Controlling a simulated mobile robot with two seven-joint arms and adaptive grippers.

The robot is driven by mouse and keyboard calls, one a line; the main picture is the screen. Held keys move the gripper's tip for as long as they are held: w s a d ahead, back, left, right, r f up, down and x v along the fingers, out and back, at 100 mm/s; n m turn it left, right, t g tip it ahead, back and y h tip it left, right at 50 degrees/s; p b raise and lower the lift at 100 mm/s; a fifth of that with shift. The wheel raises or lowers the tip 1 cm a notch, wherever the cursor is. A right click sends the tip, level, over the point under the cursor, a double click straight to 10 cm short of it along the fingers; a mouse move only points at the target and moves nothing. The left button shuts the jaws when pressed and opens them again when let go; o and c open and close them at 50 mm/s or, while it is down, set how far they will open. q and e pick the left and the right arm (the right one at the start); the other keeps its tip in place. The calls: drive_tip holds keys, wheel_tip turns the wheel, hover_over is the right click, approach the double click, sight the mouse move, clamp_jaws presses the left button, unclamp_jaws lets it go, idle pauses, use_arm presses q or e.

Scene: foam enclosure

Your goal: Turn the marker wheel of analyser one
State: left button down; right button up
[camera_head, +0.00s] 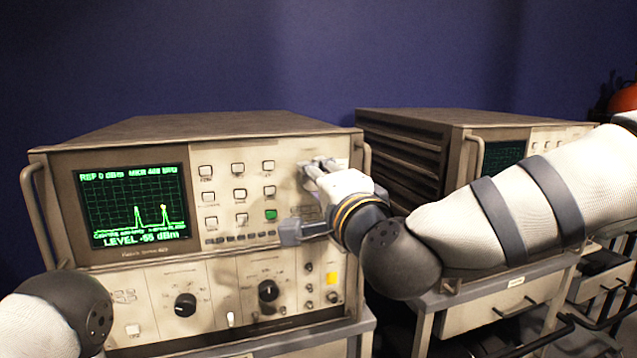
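A beige analyser (220,255) with a lit green screen (135,207) stands on the left. Its trace has two peaks, a small yellowish mark sits at the right one, and the lower text seems to read LEVEL -55 dBm. My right gripper (304,202) is at the upper right of its front panel. Its two fingers are spread, one above and one lower left, close to the panel. No wheel shows clearly; the gripper covers part of that area, and I cannot tell whether the fingers touch anything.
A second analyser (405,150) stands to the right, partly behind my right arm. Dark knobs (268,291) and a green button (270,214) are on the left analyser's front. Side handles (35,210) stick out. A drawer cart (500,306) stands lower right.

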drive_tip(key=o, duration=1.2)
drive_tip(key=shift+c, duration=0.2)
drive_tip(key=v, duration=1.2)
